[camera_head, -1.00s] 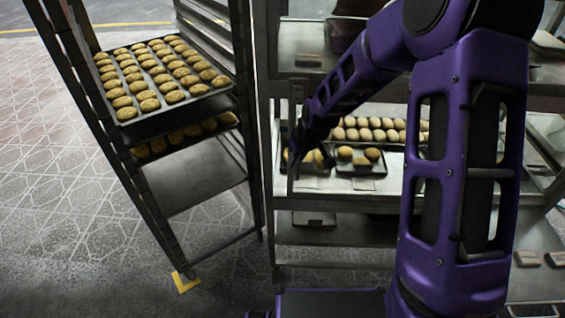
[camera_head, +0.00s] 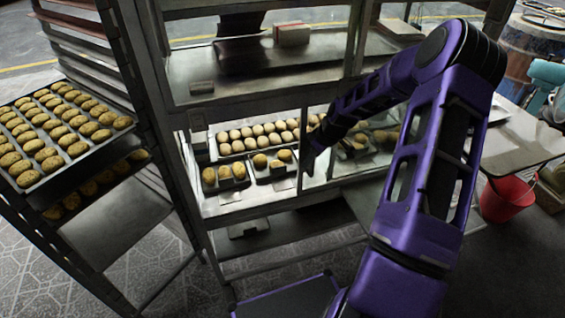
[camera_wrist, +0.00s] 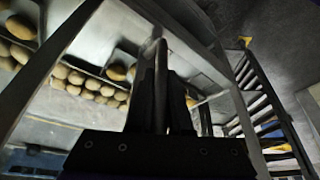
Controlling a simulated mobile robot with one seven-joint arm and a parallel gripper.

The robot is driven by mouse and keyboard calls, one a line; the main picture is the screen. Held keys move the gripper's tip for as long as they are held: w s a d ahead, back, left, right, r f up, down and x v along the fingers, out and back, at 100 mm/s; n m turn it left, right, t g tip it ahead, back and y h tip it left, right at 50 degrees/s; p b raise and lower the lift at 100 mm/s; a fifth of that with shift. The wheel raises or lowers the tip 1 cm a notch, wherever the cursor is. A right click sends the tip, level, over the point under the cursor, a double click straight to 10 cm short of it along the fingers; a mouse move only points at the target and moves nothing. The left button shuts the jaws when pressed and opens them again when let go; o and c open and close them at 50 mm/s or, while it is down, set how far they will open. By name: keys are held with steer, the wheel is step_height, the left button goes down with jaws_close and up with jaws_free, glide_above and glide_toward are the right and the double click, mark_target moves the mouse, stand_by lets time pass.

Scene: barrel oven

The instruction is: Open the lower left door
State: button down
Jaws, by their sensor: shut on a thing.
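The metal cabinet (camera_head: 165,110) stands ahead with glazed sections, and its lit lower left section holds trays of brown loaves (camera_head: 245,170). My gripper (camera_head: 309,163) is at the right side of those trays, at an upright metal edge (camera_head: 302,120) that looks like the lower left door's. In the wrist view my gripper (camera_wrist: 160,75) is shut on a slim upright metal bar (camera_wrist: 161,60), which looks like the door handle. My fingers and palm hide its lower part. The door's glass is hard to make out.
A tall rack (camera_head: 100,60) with trays of cookies (camera_head: 60,135) stands close on the left. A counter (camera_head: 515,140) and a red bucket (camera_head: 508,198) are on the right. Patterned floor shows at the lower left.

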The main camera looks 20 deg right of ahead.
mark_target(327, 156)
steer(key=d, duration=0.5)
steer(key=shift+s+d, duration=0.15)
steer(key=shift+d, duration=0.2)
steer(key=c, duration=1.1)
jaws_free()
steer(key=p+v, duration=0.1)
steer(key=v, duration=1.6)
steer(key=shift+s+d+r, duration=0.1)
steer(key=shift+r, duration=0.05)
